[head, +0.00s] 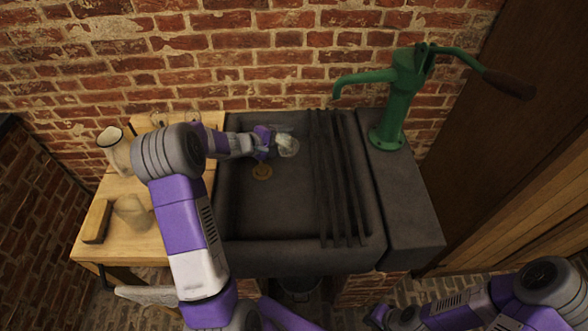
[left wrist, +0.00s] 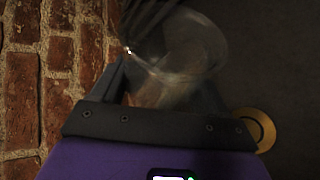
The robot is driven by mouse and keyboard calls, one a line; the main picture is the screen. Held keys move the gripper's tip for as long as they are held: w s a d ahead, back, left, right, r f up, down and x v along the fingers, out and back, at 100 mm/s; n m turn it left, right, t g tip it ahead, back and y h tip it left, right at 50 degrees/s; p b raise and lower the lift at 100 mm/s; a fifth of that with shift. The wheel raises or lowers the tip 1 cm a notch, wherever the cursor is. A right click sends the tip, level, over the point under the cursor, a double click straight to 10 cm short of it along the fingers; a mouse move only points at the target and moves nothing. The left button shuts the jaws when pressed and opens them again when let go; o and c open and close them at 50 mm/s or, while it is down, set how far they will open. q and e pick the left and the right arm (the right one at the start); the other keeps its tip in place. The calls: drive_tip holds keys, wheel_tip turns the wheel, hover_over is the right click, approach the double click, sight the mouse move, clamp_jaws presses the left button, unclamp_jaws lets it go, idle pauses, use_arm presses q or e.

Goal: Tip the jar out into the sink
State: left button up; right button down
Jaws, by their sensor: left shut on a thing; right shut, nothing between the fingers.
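My left gripper (head: 274,143) is shut on a clear glass jar (head: 288,146) and holds it over the back left part of the dark stone sink (head: 275,212). In the left wrist view the jar (left wrist: 185,50) looks tilted between the fingers, with its round end away from the gripper. I cannot tell what is inside it. My right gripper (head: 380,316) is low at the bottom edge, shut and empty, well away from the sink.
Dark bars (head: 338,190) lie across the right part of the sink. A green hand pump (head: 398,100) stands on the ledge at the right. A wooden table (head: 150,245) at the left bears a white enamel jug (head: 115,148) and a wooden block (head: 96,221). A brick wall stands close behind.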

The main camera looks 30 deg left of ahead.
sight(279, 141)
use_arm(q)
drive_tip(key=shift+s+d+r+m+t+y+b, duration=0.15)
drive_tip(key=shift+s+d+m+t+y+b, duration=0.15)
drive_tip(key=shift+b, duration=0.8)
drive_tip(key=shift+s+d+r+b, duration=0.1)
drive_tip(key=shift+d+r+b, duration=0.2)
drive_tip(key=shift+b, duration=0.3)
drive_tip(key=shift+r+m+t+b, duration=0.15)
drive_tip(key=shift+m+t+b, duration=0.25)
drive_tip(key=shift+b, duration=1.1)
drive_tip(key=shift+s+r+m+y+b, duration=0.1)
drive_tip(key=shift+r+m+y+b, duration=0.25)
drive_tip(key=shift+b, duration=1.05)
drive_tip(key=shift+d+r, duration=0.1)
drive_tip(key=shift+s+d+r+m+t+y, duration=0.15)
drive_tip(key=shift+r+m+t+y, duration=0.2)
drive_tip(key=shift+m+t, duration=0.25)
